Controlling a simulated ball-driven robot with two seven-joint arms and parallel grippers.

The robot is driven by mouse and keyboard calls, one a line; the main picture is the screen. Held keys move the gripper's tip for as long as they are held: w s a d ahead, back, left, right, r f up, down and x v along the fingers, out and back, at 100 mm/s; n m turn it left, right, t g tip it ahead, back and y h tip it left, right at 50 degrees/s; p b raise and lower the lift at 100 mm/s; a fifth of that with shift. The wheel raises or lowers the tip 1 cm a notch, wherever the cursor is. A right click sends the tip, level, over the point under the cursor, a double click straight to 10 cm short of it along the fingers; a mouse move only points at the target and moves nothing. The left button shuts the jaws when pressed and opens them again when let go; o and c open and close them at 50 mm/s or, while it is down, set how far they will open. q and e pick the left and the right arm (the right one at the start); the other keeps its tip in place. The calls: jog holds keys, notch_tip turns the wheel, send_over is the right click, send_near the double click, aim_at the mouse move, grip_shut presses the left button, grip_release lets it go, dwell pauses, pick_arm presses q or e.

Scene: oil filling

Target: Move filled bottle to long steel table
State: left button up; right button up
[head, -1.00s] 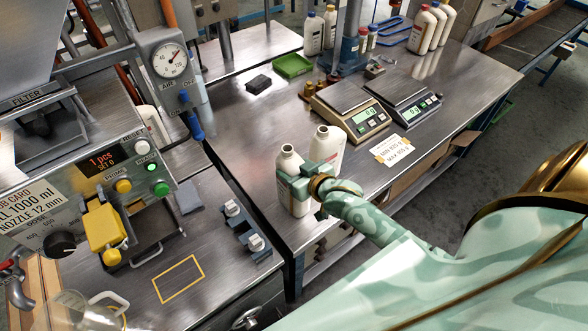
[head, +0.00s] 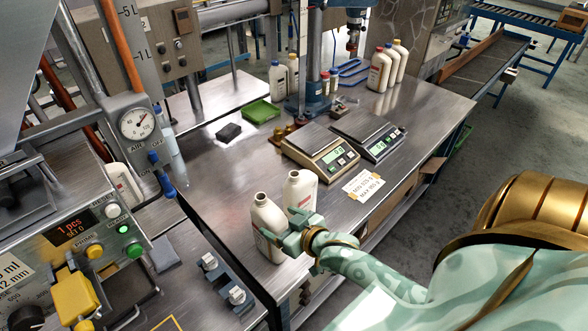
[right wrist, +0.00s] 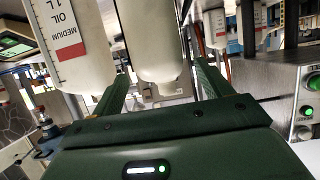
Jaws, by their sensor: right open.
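Two open white bottles stand upright side by side on the long steel table (head: 228,165), near its front corner. My right gripper (head: 288,232) is at the right side of the front bottle (head: 264,226), low on its body; its jaws are open. The rear bottle (head: 299,188) stands just behind. In the right wrist view, a white bottle (right wrist: 150,45) is beyond and between the spread fingers (right wrist: 160,90), and a bottle labelled medium oil (right wrist: 68,40) is at the left. Whether a finger touches a bottle is unclear. My left gripper is not in view.
Two scales (head: 322,152) (head: 368,132) and a weight-limit card (head: 363,184) lie to the right of the bottles. A green tray (head: 260,112), a dark block (head: 228,132) and capped bottles (head: 380,69) are farther back. The filling machine (head: 75,235) stands at left.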

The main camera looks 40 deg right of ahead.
jog(key=v, duration=0.6)
jog(key=s+f+g, duration=0.2)
jog(key=s+f, duration=0.2)
jog(key=f, duration=0.4)
jog(key=s+f+g+h, duration=0.15)
jog(key=s+f, duration=0.25)
jog(key=f, duration=0.5)
jog(key=s+f+g+y, duration=0.1)
jog(key=s+f+g, duration=0.2)
jog(key=s+f, duration=0.35)
jog(key=s+a+f+n+g, duration=0.1)
jog(key=s+a+f+g, duration=0.1)
jog(key=s+f, duration=0.4)
jog(key=s+a+f+n+g, duration=0.2)
jog(key=s+f, duration=0.5)
jog(key=s, duration=0.5)
jog(key=shift+a+g+p, duration=0.15)
jog(key=shift+g+p, duration=0.15)
jog(key=shift+g, duration=0.55)
jog(key=shift+s+f+h, duration=0.1)
jog(key=shift+s+h, duration=0.1)
jog(key=shift+h, duration=0.05)
